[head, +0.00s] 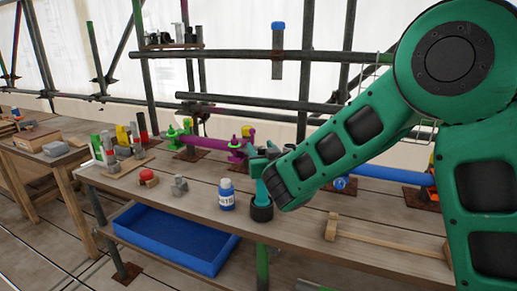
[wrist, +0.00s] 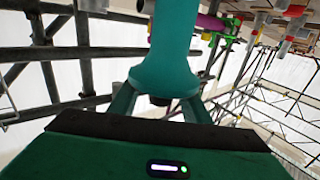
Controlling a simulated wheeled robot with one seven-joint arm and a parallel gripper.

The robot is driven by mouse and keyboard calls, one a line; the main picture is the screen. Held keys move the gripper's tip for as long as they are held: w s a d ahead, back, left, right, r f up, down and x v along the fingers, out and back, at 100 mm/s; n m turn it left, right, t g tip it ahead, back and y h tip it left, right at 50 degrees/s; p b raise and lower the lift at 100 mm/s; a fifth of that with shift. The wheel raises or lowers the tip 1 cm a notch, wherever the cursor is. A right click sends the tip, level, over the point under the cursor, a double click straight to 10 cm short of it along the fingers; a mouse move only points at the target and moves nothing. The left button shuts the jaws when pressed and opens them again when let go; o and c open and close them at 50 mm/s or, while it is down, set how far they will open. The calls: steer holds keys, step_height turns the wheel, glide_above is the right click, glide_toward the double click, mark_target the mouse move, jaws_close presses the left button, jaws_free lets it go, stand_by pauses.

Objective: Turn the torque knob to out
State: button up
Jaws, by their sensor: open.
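My gripper (head: 262,162) is at the end of my green arm, above the bench near its middle. Its teal parts show beside the green-and-magenta clamped tube (head: 222,144). In the wrist view, my gripper (wrist: 162,103) is seen close up, with a teal part filling the centre, and its jaws are open. The magenta tube with a bright green clamp also shows in the wrist view (wrist: 212,23), at the upper right beyond my gripper.
A blue tray (head: 165,240) sits below. A wooden piece (head: 385,243) lies at the front right. Scaffold tubes (head: 235,54) cross behind.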

steer(key=shift+x, duration=0.9)
steer(key=c, duration=1)
steer(key=shift+c, duration=0.2)
